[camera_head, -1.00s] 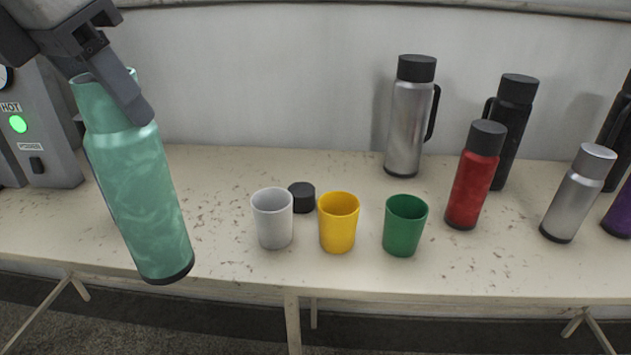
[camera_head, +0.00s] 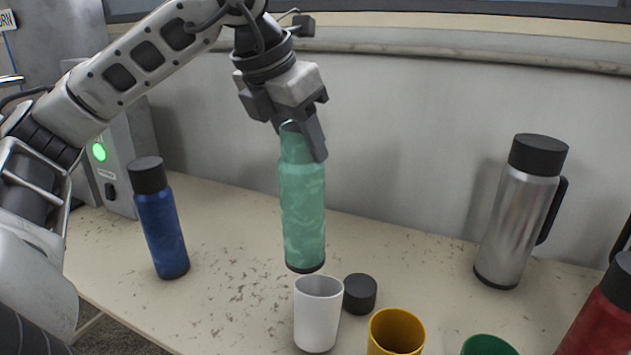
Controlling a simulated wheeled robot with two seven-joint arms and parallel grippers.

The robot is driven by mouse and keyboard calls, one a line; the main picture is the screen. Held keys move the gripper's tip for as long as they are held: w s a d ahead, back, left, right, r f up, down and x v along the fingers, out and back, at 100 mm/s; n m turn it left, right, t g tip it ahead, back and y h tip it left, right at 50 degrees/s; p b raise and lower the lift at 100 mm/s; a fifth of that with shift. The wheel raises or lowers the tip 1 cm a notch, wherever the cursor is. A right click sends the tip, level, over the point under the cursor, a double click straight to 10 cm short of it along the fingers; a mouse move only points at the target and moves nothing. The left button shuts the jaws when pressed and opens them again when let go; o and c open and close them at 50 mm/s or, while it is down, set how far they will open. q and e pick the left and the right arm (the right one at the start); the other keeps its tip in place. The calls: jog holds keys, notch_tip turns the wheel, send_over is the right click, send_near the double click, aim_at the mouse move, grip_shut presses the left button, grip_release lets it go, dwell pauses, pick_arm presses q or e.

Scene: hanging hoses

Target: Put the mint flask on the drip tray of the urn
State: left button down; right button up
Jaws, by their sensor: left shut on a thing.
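The mint flask (camera_head: 303,205) hangs upright from my left gripper (camera_head: 302,138), which is shut on its top end. The flask has no cap on it that I can see, and its dark base is behind the white cup. Whether the base clears the table is hard to tell. The urn (camera_head: 122,150) is a grey box with a green light at the left, partly covered by my left arm. Its drip tray cannot be made out. My right gripper is out of view.
A blue flask (camera_head: 161,225) stands between the urn and the mint flask. A white cup (camera_head: 317,318), black cap (camera_head: 360,293), yellow cup (camera_head: 396,333) and green cup (camera_head: 488,346) stand in front. A steel jug (camera_head: 515,215) and red flask (camera_head: 602,315) are right.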

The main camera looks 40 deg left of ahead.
pick_arm(q)
jog(key=x, duration=0.5)
jog(key=shift+w+a, duration=0.25)
jog(key=shift+a, duration=0.15)
jog(key=shift+w+f, duration=0.1)
jog(key=shift+f, duration=0.05)
jog(key=f, duration=0.2)
jog(key=f+p, duration=0.1)
jog(key=f, duration=0.1)
jog(key=shift+w+a+f, duration=0.1)
jog(key=shift+w, duration=0.2)
jog(key=c, duration=0.7)
grip_release()
notch_tip(320, 180, up, 10)
send_over(312, 186)
jog(key=a, duration=0.4)
jog(key=shift+w+a, duration=0.1)
jog(key=shift+w, duration=0.2)
jog(key=shift+v, duration=0.8)
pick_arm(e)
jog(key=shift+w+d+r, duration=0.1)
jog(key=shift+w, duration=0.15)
